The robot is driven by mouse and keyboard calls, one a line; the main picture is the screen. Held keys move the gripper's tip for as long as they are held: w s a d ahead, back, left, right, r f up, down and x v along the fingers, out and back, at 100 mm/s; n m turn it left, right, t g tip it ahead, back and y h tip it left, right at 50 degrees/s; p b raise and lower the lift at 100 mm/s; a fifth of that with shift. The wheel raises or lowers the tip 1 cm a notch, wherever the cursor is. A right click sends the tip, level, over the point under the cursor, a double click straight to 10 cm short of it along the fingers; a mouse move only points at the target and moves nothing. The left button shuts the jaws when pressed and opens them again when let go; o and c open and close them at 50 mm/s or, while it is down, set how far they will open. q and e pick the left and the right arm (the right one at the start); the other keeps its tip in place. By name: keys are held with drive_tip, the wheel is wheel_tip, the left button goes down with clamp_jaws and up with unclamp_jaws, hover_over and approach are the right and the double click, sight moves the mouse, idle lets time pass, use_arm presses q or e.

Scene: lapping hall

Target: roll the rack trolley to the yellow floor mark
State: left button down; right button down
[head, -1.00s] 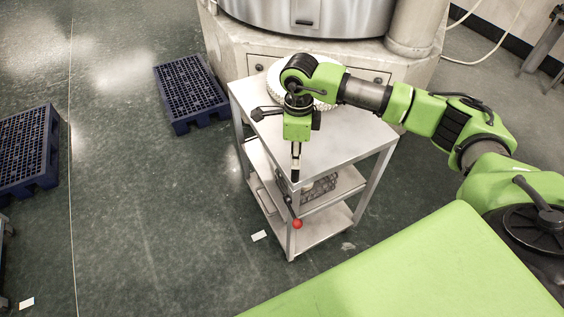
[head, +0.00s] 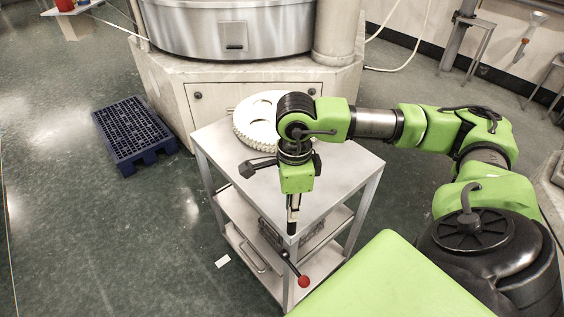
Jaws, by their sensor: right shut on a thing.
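The rack trolley (head: 340,180) is a pale metal cart with a flat top and lower shelves, upright near the middle of the head view. A white toothed disc (head: 252,122) lies on its top, partly behind my arm. My right gripper (head: 292,228) points down at the trolley's near corner and is shut on the trolley; the fingertips are small, and the exact part gripped is hard to tell. A lever with a red knob (head: 303,282) sticks out below that corner. My left gripper is out of view. No clear yellow floor mark shows.
A large round steel machine on a pale base (head: 165,95) stands right behind the trolley. A dark blue pallet (head: 133,132) lies to its left. Open green floor (head: 110,240) spreads left and front-left, with a small white tag (head: 223,261) near the trolley.

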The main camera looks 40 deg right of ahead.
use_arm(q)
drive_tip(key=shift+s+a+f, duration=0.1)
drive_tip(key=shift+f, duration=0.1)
use_arm(e)
drive_tip(key=shift+s, duration=0.7)
drive_tip(key=c, duration=1.9)
unclamp_jaws()
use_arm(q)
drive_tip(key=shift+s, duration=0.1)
use_arm(e)
drive_tip(key=shift+s, duration=0.15)
wheel_tip(320, 180, up, 12)
drive_tip(key=shift+r, duration=0.1)
drive_tip(key=shift+a, duration=0.1)
